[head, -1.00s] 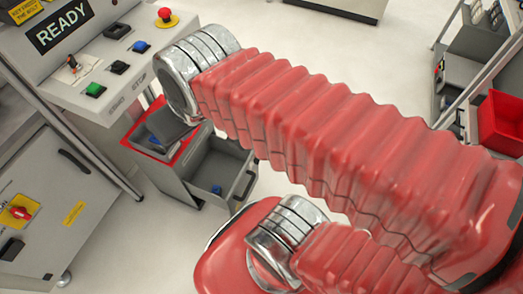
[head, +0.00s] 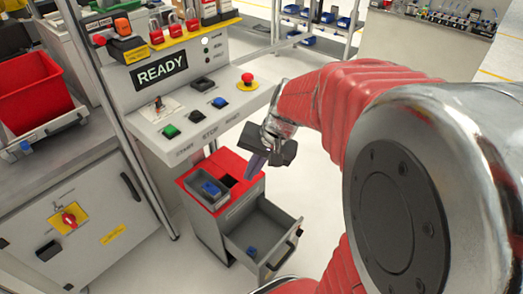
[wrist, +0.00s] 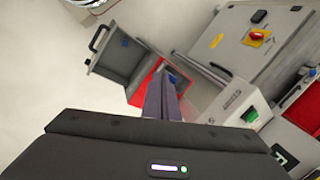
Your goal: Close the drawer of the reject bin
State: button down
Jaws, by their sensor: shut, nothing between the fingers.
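The reject bin (head: 195,215) is a grey cabinet with a red top, standing on the floor below the control panel. Its drawer (head: 283,222) is pulled out toward the front right, with a dark handle (head: 281,258) on its front. A blue part (head: 251,251) lies inside the drawer. In the wrist view the open drawer (wrist: 103,72) is at the upper left. My gripper (head: 253,190) is shut and empty. It hangs above the drawer's back end, beside the red top, apart from the handle. The fingers also show in the wrist view (wrist: 162,88).
The control panel (head: 190,108) with buttons and a red stop knob (head: 247,78) overhangs behind the bin. A grey cabinet (head: 80,215) with a rotary switch stands to the left. The floor right of the drawer is clear up to my arm.

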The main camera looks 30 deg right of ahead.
jog(key=w+d+f+m+t+y, duration=0.1)
jog(key=w+d+f+m, duration=0.1)
jog(key=d+f+m, duration=0.6)
jog(key=w+d+f+m+t+y, duration=0.15)
jog(key=d+f+m, duration=0.25)
jog(key=d+f, duration=0.8)
jog(key=s+d+f+m+t, duration=0.1)
jog(key=s+d+f+m, duration=0.2)
jog(key=f, duration=0.6)
jog(key=s+d+f+m+h, duration=0.1)
jog(key=s+d+f+m, duration=0.3)
jog(key=f, duration=0.5)
jog(key=s+d+f+m+t+h, duration=0.1)
jog(key=s+d+f+m, duration=0.3)
jog(key=f, duration=0.5)
jog(key=shift+s+m+t, duration=0.35)
jog(key=shift+s+m, duration=0.05)
jog(key=shift+s, duration=0.3)
send_near(300, 223)
jog(key=x, duration=0.5)
jog(key=shift+s+f, duration=0.2)
jog(key=shift+f, duration=0.1)
jog(key=shift+w+a, duration=0.1)
jog(key=shift+w, duration=0.2)
